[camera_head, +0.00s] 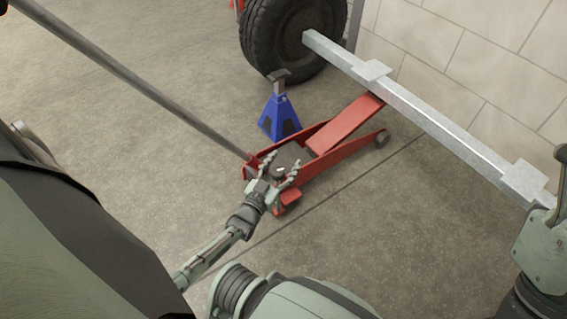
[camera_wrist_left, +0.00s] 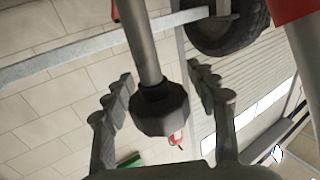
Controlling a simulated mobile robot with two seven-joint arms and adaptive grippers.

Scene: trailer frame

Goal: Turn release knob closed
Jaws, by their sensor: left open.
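The red floor jack (camera_head: 345,125) stands on the floor under the grey trailer beam. Its long grey handle (camera_head: 150,92) slants up to the left. My left gripper (camera_head: 280,166) is at the jack's rear end, near the foot of the handle, with its fingers spread. In the left wrist view, a dark faceted knob (camera_wrist_left: 160,108) on the end of a grey rod (camera_wrist_left: 143,45) shows between the open fingers of my left gripper (camera_wrist_left: 161,78). It looks like the release knob. I cannot tell whether a finger touches it. My right gripper is not in view.
A blue jack stand (camera_head: 279,115) stands just behind the jack. A black tire (camera_head: 290,38) is at the back. The trailer beam (camera_head: 430,115) runs along the right, by a pale block wall (camera_head: 470,50). The floor (camera_head: 160,150) at the left is clear.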

